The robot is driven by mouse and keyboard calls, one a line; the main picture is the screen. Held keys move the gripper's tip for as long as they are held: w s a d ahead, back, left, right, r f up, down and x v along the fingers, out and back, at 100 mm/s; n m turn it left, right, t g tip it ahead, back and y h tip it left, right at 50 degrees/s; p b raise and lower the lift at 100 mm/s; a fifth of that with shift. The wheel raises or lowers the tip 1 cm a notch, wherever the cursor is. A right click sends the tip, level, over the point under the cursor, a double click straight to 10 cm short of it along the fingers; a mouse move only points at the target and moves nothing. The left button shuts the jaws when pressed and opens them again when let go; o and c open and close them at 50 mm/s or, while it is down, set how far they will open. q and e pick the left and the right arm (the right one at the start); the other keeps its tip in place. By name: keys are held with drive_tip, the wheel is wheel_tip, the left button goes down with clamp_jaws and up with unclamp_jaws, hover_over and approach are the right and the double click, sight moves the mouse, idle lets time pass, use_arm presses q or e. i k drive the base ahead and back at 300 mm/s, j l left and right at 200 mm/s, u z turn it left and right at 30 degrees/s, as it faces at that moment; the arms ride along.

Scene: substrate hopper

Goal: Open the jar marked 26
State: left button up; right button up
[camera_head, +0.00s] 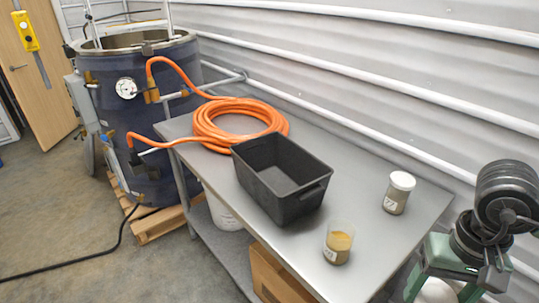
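Two small clear jars stand upright on the grey metal table (365,190). The farther jar (396,197) has a white lid on it, grey-brown contents and a small white label near its base. The nearer jar (338,245) shows no white lid; it holds tan material in its lower part and also has a small label. Both labels are too small for me to read surely, so I cannot tell which jar is marked 26. Neither of my grippers shows clearly in the head view.
A black open bin (282,180) stands left of the jars, with a coiled orange hose (240,122) behind it. A large dark tank (140,100) stands at the left. A green and black mechanism (470,240) is at the right edge. The table between the jars is clear.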

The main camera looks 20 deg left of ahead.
sight(341, 234)
drive_tip(key=j+u, duration=0.1)
drive_tip(key=j, duration=0.65)
drive_tip(key=i+j+u, duration=0.15)
drive_tip(key=j, duration=0.6)
drive_tip(key=i+u, duration=0.2)
drive_tip(key=i, duration=0.7)
drive_tip(key=i+l, duration=0.3)
drive_tip(key=i+l+u, duration=0.05)
